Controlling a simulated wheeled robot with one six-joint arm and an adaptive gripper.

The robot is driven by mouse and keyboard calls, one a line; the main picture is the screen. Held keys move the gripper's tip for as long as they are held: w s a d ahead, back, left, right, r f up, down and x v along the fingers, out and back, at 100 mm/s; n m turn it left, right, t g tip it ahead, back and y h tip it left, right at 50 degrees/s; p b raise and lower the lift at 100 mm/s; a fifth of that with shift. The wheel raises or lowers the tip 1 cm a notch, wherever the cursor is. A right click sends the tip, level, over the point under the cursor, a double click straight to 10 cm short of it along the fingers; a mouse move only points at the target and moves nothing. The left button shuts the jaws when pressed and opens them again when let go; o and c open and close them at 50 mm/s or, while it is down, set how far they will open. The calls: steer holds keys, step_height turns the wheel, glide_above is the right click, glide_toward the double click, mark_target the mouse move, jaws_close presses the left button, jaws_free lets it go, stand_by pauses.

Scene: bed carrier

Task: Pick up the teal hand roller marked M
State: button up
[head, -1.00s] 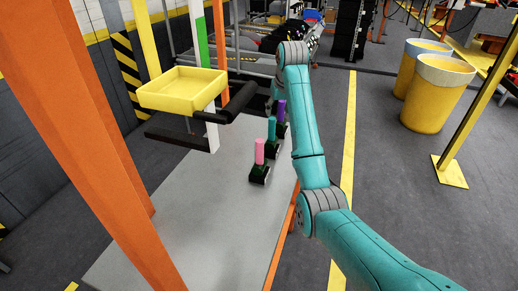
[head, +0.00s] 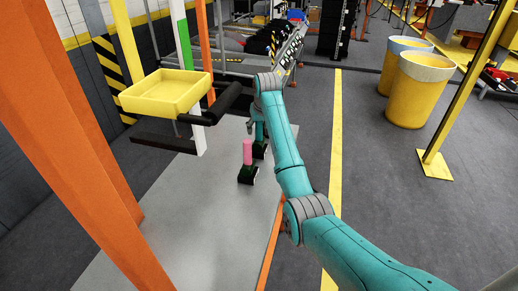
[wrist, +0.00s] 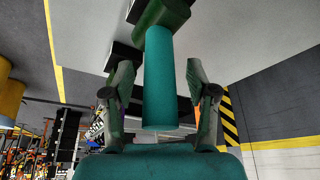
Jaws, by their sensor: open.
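A teal hand roller (wrist: 159,80) shows in the wrist view as an upright-looking cylinder on a dark green base. The picture is upside down there. My gripper (wrist: 161,74) is open, with one finger on each side of the teal cylinder; gaps show on both sides, so it is not gripped. No M mark is readable. In the head view my arm hides most of the teal roller. A pink roller (head: 247,152) stands on its dark base on the grey table (head: 200,225), nearer than the gripper. The purple roller is hidden in the head view.
A yellow tray (head: 165,92) on a post with black bars overhangs the table's left side. An orange post (head: 75,130) stands at the near left. Yellow bins (head: 416,92) stand on the floor at right. The near tabletop is bare.

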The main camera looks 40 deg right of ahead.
jaws_close()
steer(key=shift+r, duration=0.1)
stand_by(0.3)
